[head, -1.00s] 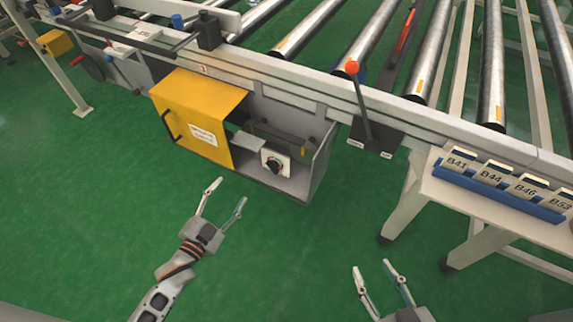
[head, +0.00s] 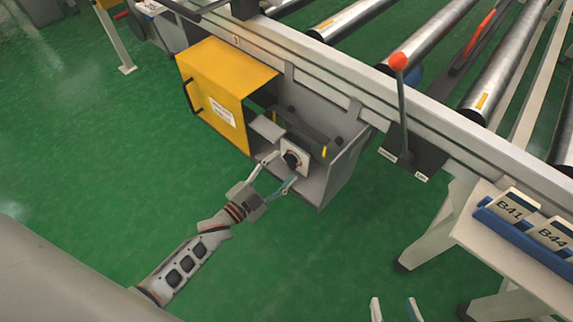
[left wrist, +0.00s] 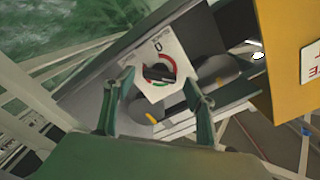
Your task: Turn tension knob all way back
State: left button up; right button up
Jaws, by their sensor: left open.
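The tension knob (head: 291,160) is a black knob on a white plate (head: 302,151) inside the open grey box under the conveyor. In the left wrist view the black knob (left wrist: 160,74) sits in a red and green ring on the white plate (left wrist: 172,48). My left gripper (head: 277,171) is open in front of the knob, its fingers to either side of the plate's lower edge. In the left wrist view my left gripper (left wrist: 162,84) has its fingertips apart around the knob; contact is not clear. My right gripper (head: 394,308) shows only two separated fingertips at the bottom edge.
The yellow box door (head: 210,105) stands open left of the knob. A lever with an orange ball (head: 398,61) rises to the right. A conveyor rail (head: 340,77) runs above. A blue rack of labelled cards (head: 520,236) is at right. Green floor is free in front.

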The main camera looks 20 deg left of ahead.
pick_arm(q)
jog(key=shift+x, duration=1)
jog(key=shift+c, duration=0.5)
jog(key=c, duration=1)
jog(key=shift+c, duration=0.2)
